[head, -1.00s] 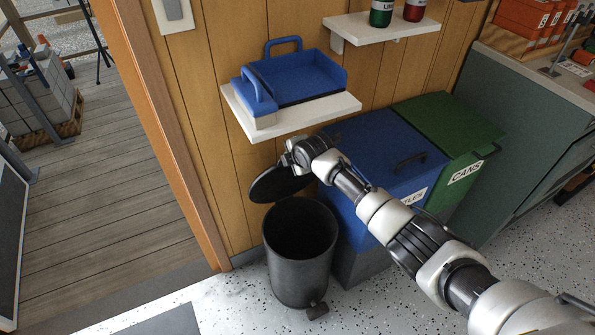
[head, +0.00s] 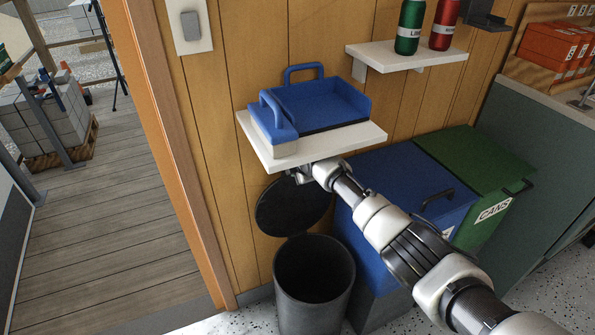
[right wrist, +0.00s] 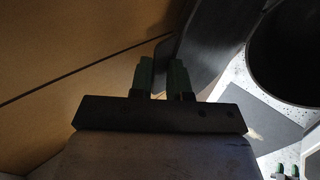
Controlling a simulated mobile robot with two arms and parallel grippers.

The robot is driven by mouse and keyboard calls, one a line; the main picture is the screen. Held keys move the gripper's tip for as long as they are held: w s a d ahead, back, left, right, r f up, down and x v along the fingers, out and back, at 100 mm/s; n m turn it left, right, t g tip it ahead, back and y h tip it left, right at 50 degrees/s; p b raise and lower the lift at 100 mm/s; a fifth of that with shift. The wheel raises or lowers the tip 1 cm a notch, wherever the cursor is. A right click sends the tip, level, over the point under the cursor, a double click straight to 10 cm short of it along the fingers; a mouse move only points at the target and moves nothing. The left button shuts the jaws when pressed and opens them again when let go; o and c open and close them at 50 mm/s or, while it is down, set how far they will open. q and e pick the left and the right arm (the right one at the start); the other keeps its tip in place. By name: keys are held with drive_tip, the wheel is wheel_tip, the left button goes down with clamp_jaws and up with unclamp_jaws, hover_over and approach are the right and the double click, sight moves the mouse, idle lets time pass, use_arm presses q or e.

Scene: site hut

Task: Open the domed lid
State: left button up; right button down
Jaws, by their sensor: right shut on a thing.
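The domed lid (head: 292,208) is dark and round. It stands raised and steeply tilted against the wooden wall, behind the open black bin (head: 314,272). The bin's mouth shows dark and uncovered. My right gripper (head: 296,174) is at the lid's upper edge, just under the white shelf, and its fingertips are partly hidden. In the right wrist view my right gripper (right wrist: 162,76) is shut on the edge of the dark lid (right wrist: 205,45), with the wall to the left and the bin (right wrist: 290,50) at the right.
A white shelf (head: 262,150) with a blue tray-like item (head: 318,103) is close above my right gripper. A blue bin (head: 400,180) and a green bin (head: 475,165) stand to the right, under my arm. A doorway opens at the left.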

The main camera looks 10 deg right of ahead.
drive_tip(key=shift+f, duration=0.1)
idle(0.3)
drive_tip(key=c, duration=1.3)
unclamp_jaws()
drive_tip(key=shift+s, duration=0.1)
